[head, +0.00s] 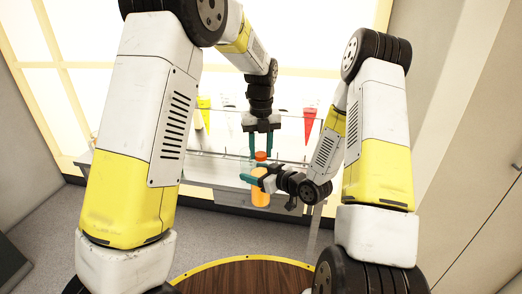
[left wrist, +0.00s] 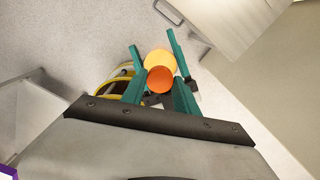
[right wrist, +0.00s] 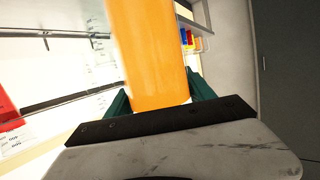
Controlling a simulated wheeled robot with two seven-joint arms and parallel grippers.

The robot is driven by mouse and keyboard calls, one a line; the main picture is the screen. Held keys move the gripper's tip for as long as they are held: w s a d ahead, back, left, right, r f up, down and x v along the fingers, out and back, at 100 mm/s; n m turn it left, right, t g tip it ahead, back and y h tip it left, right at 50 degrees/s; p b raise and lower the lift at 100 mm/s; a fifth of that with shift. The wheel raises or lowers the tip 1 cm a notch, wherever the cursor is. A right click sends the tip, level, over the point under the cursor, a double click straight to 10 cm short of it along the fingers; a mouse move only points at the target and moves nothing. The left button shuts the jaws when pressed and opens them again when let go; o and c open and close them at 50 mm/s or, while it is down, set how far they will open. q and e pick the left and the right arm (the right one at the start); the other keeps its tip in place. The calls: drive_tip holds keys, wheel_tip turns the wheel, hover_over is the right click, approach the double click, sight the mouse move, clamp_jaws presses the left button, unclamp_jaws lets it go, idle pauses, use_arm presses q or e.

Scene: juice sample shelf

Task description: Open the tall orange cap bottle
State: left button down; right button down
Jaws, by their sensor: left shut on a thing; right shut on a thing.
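The orange bottle (head: 260,198) is upright in mid-air in the head view, with its darker orange cap (head: 261,157) at the top. My left gripper (head: 261,154) points down from above, with its teal fingers shut on the cap. The left wrist view looks down on the round cap (left wrist: 160,79) with the paler bottle body (left wrist: 160,58) beyond it. My right gripper (head: 254,182) comes in from the right and is shut on the bottle body. The body (right wrist: 150,55) fills the middle of the right wrist view. The fingers hide the neck, so I cannot tell whether cap and bottle are apart.
A shelf table (head: 226,179) stands behind the grippers against a bright wall. A red cone-shaped item (head: 309,119) and a yellow one (head: 204,112) show at its back. A wood-topped round surface with a yellow rim (head: 245,262) is at the bottom.

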use_arm(q)
drive_tip(key=shift+d, duration=0.35)
use_arm(e)
drive_tip(key=shift+s+a+r, duration=0.1)
drive_tip(key=shift+a, duration=0.2)
